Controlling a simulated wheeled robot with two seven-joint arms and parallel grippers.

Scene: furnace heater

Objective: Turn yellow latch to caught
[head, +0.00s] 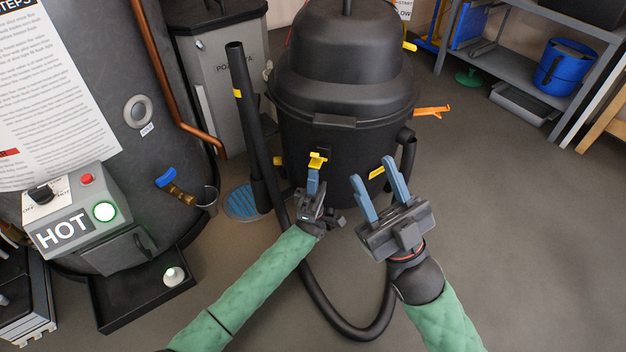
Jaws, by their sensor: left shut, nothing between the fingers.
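A yellow latch (317,160) sits on the front of the large black canister (340,140), below its lid rim. My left gripper (313,180) is shut with its blue fingers together, their tips just below the latch. I cannot tell whether the fingertips touch it. My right gripper (380,187) is open and empty, in front of the canister to the right of the left one. A yellow strip (377,173) shows on the canister just left of the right gripper's far finger.
A black hose (330,318) loops on the floor beneath my arms. At left stand a grey tank (115,60) with a copper pipe (162,70), a HOT control box (75,220) and a black tray (140,290). The floor at right is open, before a grey shelf (520,75).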

